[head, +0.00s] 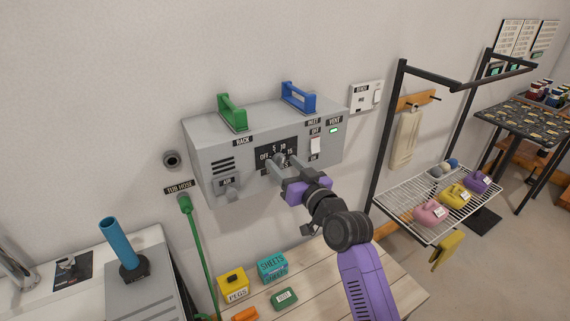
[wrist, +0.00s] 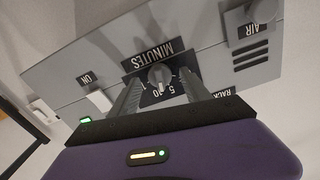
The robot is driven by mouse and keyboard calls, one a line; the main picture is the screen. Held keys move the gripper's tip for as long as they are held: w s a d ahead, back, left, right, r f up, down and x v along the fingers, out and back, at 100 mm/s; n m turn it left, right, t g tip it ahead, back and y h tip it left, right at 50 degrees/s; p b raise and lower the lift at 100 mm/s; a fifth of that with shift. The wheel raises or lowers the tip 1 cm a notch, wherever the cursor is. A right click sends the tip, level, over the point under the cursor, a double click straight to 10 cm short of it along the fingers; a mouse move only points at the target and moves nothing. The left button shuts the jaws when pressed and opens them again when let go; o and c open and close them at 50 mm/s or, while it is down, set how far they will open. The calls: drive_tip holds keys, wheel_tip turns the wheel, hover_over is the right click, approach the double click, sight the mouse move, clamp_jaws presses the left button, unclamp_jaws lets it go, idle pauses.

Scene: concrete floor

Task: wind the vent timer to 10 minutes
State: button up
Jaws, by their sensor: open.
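The vent timer is a small grey knob (wrist: 160,77) on a black dial plate marked in minutes, on the front of a grey wall box. In the head view the dial plate (head: 264,154) shows OFF, 5, 10 and 15 markings, partly hidden by my fingers. My gripper (head: 279,163) is open in front of the dial. In the wrist view, which is upside down, its two fingers stand one on each side of the knob. I cannot tell whether they touch it or exactly where the knob points.
The grey box (head: 215,145) also bears a white rocker switch (head: 315,145), a lit green lamp (head: 334,130) and an AIR knob (head: 232,191). A wooden table (head: 330,285) with small boxes lies below.

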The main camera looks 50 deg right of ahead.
clamp_jaws()
drive_tip(key=shift+m+p, duration=0.4)
drive_tip(key=shift+m, duration=1.3)
unclamp_jaws()
drive_tip(key=b+v, duration=0.1)
drive_tip(key=v, duration=0.7)
drive_tip(key=shift+b, duration=0.35)
drive_tip(key=shift+w, duration=0.1)
